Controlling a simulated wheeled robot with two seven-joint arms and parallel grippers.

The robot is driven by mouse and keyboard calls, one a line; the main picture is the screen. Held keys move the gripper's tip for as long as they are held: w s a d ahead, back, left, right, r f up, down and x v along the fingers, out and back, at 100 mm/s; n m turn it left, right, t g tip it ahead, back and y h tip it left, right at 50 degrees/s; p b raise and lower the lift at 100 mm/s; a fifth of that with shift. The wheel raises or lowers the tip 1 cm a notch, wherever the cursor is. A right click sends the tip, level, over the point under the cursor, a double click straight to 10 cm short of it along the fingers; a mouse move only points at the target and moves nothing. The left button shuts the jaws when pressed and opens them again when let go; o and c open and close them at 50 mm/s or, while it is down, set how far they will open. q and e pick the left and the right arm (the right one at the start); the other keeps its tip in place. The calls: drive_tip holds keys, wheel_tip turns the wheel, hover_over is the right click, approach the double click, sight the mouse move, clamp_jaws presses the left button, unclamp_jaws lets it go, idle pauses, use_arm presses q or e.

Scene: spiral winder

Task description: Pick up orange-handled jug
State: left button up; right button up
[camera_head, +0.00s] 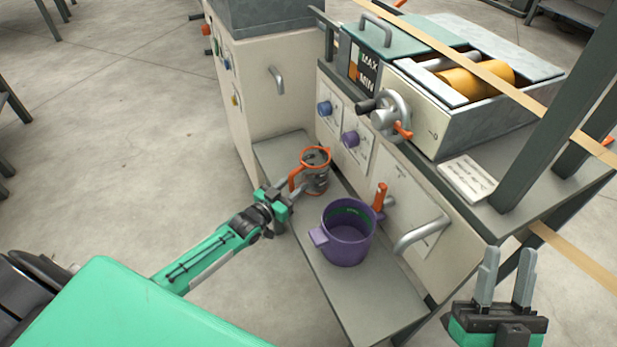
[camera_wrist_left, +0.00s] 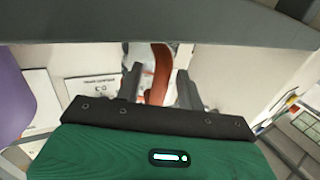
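The jug (camera_head: 317,178) is see-through grey with an orange rim and an orange handle (camera_head: 295,177). It stands on the low grey shelf (camera_head: 375,300) of the machine. My left gripper (camera_head: 284,193) is at the jug's handle side. In the left wrist view the orange handle (camera_wrist_left: 160,72) lies between the two spread fingers (camera_wrist_left: 157,88), with gaps beside it. The left gripper is open; most of the jug is hidden there. My right gripper (camera_head: 505,280) is open and empty at the lower right of the head view.
A purple pot (camera_head: 345,238) stands on the same shelf, close to the jug. The machine's panel (camera_head: 340,130) with knobs rises behind them. A grey bar handle (camera_head: 422,236) and a red-orange lever (camera_head: 380,196) stick out near the pot.

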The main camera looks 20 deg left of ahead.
use_arm(q)
clamp_jaws()
drive_tip(key=shift+r, duration=0.1)
